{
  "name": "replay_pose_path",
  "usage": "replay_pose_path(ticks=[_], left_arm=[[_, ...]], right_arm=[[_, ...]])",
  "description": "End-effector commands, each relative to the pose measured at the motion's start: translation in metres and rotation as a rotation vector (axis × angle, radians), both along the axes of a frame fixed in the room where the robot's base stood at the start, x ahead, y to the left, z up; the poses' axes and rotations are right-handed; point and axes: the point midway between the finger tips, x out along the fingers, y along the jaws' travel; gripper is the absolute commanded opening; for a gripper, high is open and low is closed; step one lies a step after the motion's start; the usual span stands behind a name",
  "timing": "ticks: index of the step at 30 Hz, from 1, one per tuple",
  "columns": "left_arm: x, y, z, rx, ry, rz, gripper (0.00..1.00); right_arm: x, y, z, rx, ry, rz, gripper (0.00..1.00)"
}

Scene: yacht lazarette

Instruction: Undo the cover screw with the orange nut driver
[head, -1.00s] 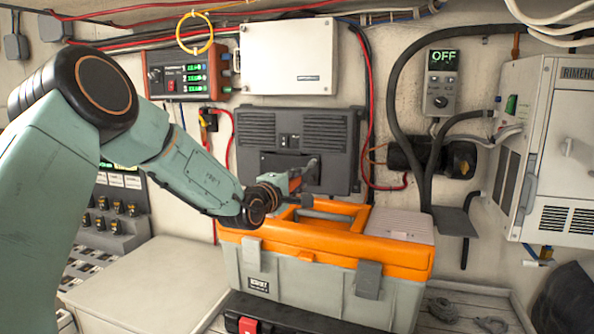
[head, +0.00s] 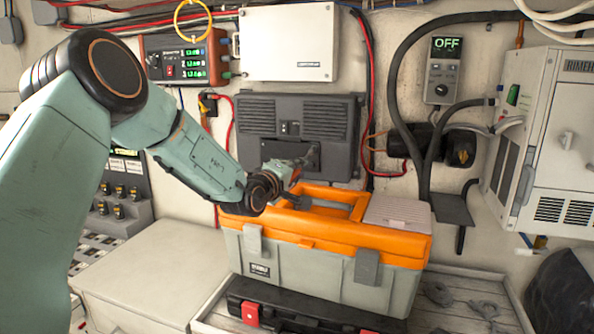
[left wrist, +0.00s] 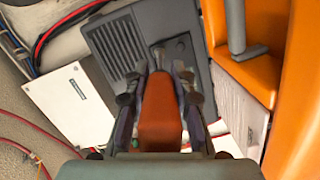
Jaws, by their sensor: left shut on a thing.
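My left gripper (head: 302,180) is shut on the orange nut driver, whose handle (left wrist: 160,118) shows between its fingers in the left wrist view. The driver's shaft points at the dark grey vented cover (head: 338,130) on the wall, which also shows in the left wrist view (left wrist: 110,38). In the head view the gripper is in front of the cover's lower part, above the orange-topped toolbox. I cannot tell whether the driver's tip touches the cover. I cannot make out the cover screw. My right gripper is out of view.
The grey toolbox with orange top (head: 325,262) stands below the cover, on a black case (head: 290,316). A white box (head: 290,42) and a display unit (head: 183,60) are above. Hoses (head: 397,110) and a white unit (head: 560,140) are at the right.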

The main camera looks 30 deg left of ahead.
Motion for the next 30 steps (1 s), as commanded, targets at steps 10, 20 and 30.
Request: replay_pose_path(ticks=[10, 20, 30], left_arm=[[0.0002, 0.0006, 0.0028, 0.001, -0.01, -0.007, 0.0], [0.0025, 0.0017, 0.0003, 0.001, -0.009, -0.007, 0.0], [0.0051, 0.0023, -0.0001, 0.001, -0.009, -0.007, 0.0]], right_arm=[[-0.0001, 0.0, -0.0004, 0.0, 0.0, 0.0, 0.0], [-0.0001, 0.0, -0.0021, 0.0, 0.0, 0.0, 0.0], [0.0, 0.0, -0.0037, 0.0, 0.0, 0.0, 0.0]])
